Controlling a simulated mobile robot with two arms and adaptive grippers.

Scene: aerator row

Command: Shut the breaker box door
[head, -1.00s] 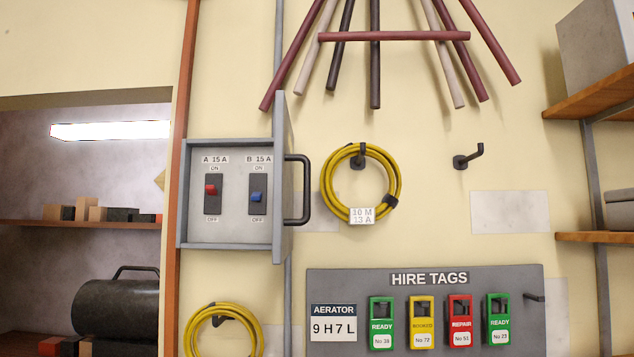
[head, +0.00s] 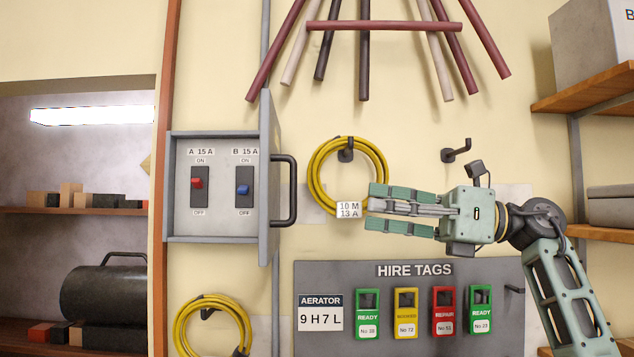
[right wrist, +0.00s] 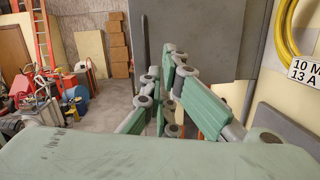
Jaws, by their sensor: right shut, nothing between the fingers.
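The grey breaker box (head: 215,228) is on the wall at the left of the head view, with a red switch (head: 197,184) and a blue switch (head: 243,190) inside. Its grey door (head: 270,170) stands open, swung out from the right side and seen nearly edge-on. A black bar handle (head: 291,190) is on the door's right face. My right gripper (head: 372,199) is to the right of the handle, apart from it, pointing left with its fingers shut and empty. In the right wrist view the door (right wrist: 196,40) is a grey panel beyond the fingers (right wrist: 165,65). My left gripper is not in view.
A yellow cable coil (head: 320,165) hangs on a hook behind my right gripper. The hire tags board (head: 400,345) is below it. An empty hook (head: 455,152) and wooden shelves (head: 590,90) are to the right. Another coil (head: 180,325) hangs below the box.

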